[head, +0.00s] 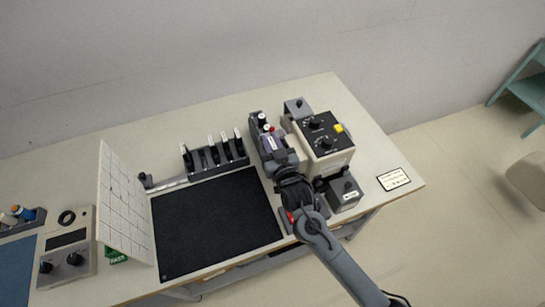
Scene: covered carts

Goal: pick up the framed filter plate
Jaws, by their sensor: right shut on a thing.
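My right gripper (289,183) comes in from the bottom right and is over the front end of the grey bench device (272,146). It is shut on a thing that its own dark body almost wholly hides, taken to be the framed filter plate. The plate's outline and whether it touches the device cannot be made out. A slotted dark rack (217,163) behind the black mat holds several upright thin pieces with pale edges. My left gripper is not in view.
A control box (325,143) with knobs and a yellow button stands right of the gripper, with a small grey box (345,193) in front. The black mat (215,225) is clear. A white gridded panel (124,207) stands upright at left. A label card (393,179) lies near the right edge.

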